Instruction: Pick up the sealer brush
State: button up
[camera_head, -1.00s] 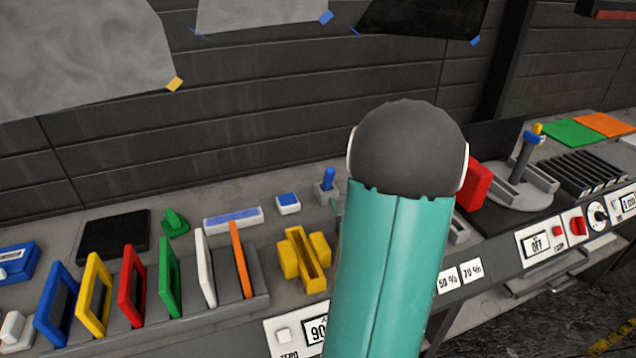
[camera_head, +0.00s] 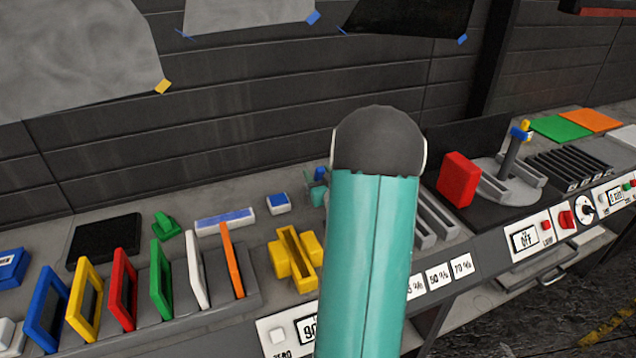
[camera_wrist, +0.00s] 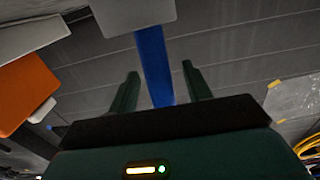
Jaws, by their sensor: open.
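A blue upright handle (camera_head: 320,173), apparently the sealer brush, stands near the wall behind the yellow holder, beside my arm. In the wrist view the blue handle (camera_wrist: 154,62) runs between the two dark green fingers of my gripper (camera_wrist: 160,69), with a grey block (camera_wrist: 132,14) at its far end. My gripper is open, with a gap visible on each side of the handle. In the head view my teal arm hides most of the gripper; a teal finger part shows next to the handle. The brush's bristles cannot be made out.
A yellow holder (camera_head: 296,258) stands in front of the handle, and a small blue-topped white block (camera_head: 278,204) lies left of it. Several coloured frames stand in a grey rack (camera_head: 245,280) at left. A red block (camera_head: 459,180) stands right of my arm.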

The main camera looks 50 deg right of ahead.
jog(key=shift+w+d, duration=0.2)
jog(key=shift+w, duration=0.15)
grip_shut()
jog(key=shift+r, duration=0.1)
